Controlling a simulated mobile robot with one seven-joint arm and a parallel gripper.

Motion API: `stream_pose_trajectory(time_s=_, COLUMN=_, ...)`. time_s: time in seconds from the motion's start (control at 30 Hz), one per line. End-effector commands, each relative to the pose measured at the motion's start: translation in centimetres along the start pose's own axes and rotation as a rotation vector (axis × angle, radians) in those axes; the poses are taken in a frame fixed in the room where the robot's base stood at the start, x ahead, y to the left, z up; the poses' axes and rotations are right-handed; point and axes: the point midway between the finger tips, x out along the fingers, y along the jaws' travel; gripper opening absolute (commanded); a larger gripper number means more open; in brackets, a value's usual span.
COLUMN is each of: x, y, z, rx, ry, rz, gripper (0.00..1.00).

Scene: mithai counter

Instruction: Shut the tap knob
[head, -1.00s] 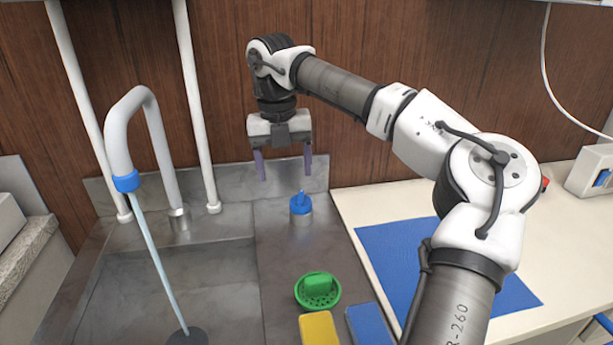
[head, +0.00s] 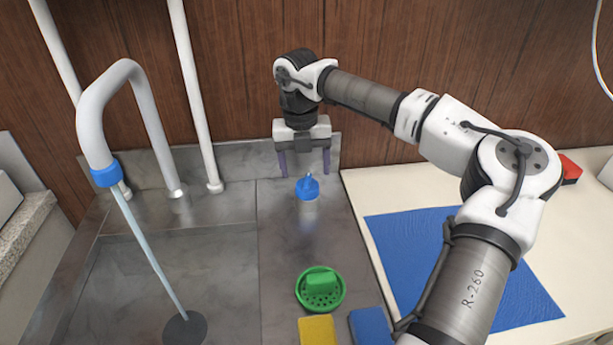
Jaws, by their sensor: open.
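The tap knob (head: 308,188) is a small blue cap with a raised fin, on a short metal post to the right of the sink. The white tap spout (head: 121,82) with a blue collar curves over the sink, and a stream of water (head: 148,252) runs from it to the drain. My gripper (head: 305,174) is open and points down, its two purple-grey fingers apart. The fingertips appear just above and on either side of the knob in the picture. I cannot tell whether they touch it or how far behind it they are.
A green round dish (head: 338,297) with a green piece in it, a yellow sponge (head: 317,330) and a blue pad (head: 370,326) lie in front of the knob. A blue mat (head: 400,260) covers the counter at right. A vertical white pipe (head: 191,90) stands left of my gripper.

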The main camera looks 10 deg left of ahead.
Motion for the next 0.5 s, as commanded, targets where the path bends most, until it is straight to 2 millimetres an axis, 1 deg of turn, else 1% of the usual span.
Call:
stream_pose_trajectory(time_s=0.1, x=2.0, y=0.0, z=-0.1, rx=-0.002, ry=0.002, rz=0.002, gripper=0.71)
stream_pose_trajectory(time_s=0.2, x=3.2, y=0.0, z=0.0, rx=0.0, ry=0.002, rz=0.0, gripper=0.71)
stream_pose_trajectory(time_s=0.33, x=4.2, y=0.0, z=0.0, rx=0.0, ry=0.0, rz=0.001, gripper=0.71)
stream_pose_trajectory(time_s=0.5, x=4.5, y=0.0, z=0.0, rx=0.0, ry=-0.001, rz=0.0, gripper=0.71)
